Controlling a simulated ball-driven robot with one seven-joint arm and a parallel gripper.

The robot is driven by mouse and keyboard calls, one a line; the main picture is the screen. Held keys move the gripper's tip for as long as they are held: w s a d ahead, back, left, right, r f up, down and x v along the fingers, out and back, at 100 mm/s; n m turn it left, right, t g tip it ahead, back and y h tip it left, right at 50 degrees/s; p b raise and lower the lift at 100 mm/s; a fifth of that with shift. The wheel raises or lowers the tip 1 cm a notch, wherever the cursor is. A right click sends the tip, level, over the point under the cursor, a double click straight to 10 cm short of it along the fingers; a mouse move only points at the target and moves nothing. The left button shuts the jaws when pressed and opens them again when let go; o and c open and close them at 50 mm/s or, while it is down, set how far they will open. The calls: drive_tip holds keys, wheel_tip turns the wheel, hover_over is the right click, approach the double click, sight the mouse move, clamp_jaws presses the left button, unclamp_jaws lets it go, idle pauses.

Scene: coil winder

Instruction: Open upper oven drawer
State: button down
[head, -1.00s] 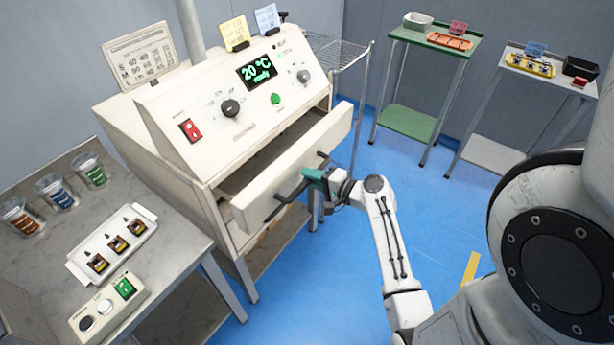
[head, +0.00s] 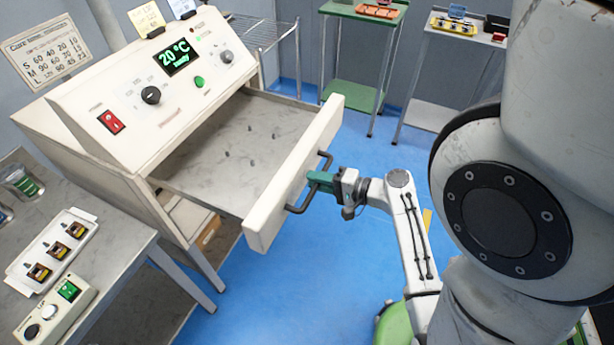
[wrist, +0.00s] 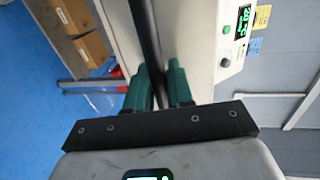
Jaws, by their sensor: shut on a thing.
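The upper oven drawer (head: 245,150) is pulled well out of the white oven (head: 150,90). Its grey inside floor shows, with several small dark pegs standing on it. The drawer's dark bar handle (head: 296,207) is on its front panel. My gripper (head: 318,180), with green fingers, is shut on the handle near its middle. In the wrist view the dark handle bar (wrist: 146,45) runs between the two green fingers (wrist: 160,85). The oven display reads 20 °C.
A grey table (head: 110,245) at the left holds a white tray (head: 52,250) with several small coils and a control box (head: 55,312). A green-topped stand (head: 365,12) and another stand are at the back. Blue floor is clear around the drawer front.

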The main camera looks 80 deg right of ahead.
drive_tip(key=shift+s, duration=0.15)
drive_tip(key=c, duration=1.2)
unclamp_jaws()
drive_tip(key=shift+o, duration=0.2)
drive_tip(key=b+v, duration=0.1)
drive_tip(key=v, duration=0.9)
drive_tip(key=shift+s+b, duration=0.35)
drive_tip(key=shift+a, duration=0.15)
